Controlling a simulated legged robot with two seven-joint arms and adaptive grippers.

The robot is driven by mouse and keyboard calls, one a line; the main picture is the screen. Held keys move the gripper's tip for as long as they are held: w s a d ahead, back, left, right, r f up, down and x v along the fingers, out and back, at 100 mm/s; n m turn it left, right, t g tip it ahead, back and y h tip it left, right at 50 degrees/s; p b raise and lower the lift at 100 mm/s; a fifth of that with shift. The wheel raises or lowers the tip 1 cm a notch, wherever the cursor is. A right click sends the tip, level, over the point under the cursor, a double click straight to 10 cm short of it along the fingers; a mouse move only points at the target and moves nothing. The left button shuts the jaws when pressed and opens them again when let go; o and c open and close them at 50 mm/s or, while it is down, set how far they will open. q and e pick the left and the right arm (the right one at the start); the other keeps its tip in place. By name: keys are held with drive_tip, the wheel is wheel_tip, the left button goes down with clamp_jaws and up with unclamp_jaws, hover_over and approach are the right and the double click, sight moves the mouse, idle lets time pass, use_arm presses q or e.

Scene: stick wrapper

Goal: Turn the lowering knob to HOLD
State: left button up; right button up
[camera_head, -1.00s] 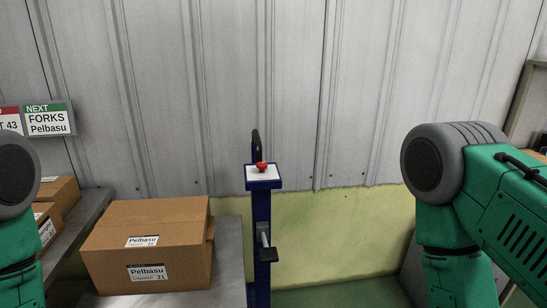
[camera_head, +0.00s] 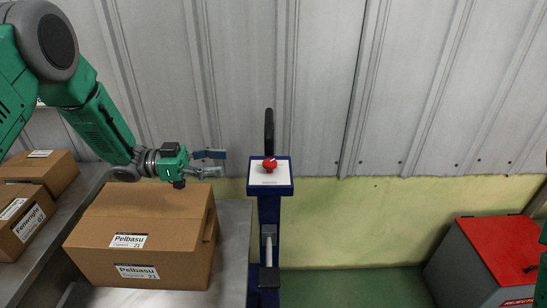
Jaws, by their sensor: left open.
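The red lowering knob (camera_head: 270,164) sits on a white plate (camera_head: 268,178) on top of a blue post (camera_head: 270,215), near the middle of the view. The lettering on the plate is too small to read. My left gripper (camera_head: 222,161) is open and empty, to the left of the knob and apart from it, pointing right at about the knob's height in the picture. It shows above the rear of the large cardboard box. My right gripper is not in view; only a sliver of green shows at the right edge.
A Pelbasu cardboard box (camera_head: 145,235) stands on a grey surface (camera_head: 234,235) left of the post. Smaller boxes (camera_head: 38,215) sit farther left. A black handle (camera_head: 269,130) rises behind the knob. A red-topped bin (camera_head: 500,245) stands at right. The floor between post and bin looks clear.

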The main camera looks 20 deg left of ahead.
sight(270, 162)
use_arm(q)
drive_tip(key=x, duration=1.1)
drive_tip(key=shift+d+p, duration=0.1)
drive_tip(key=shift+p, duration=0.3)
drive_tip(key=shift+w+d+f, duration=0.1)
drive_tip(key=shift+w+d, duration=0.1)
drive_tip(key=shift+d, duration=0.05)
drive_tip(key=shift+d, duration=0.25)
clamp_jaws()
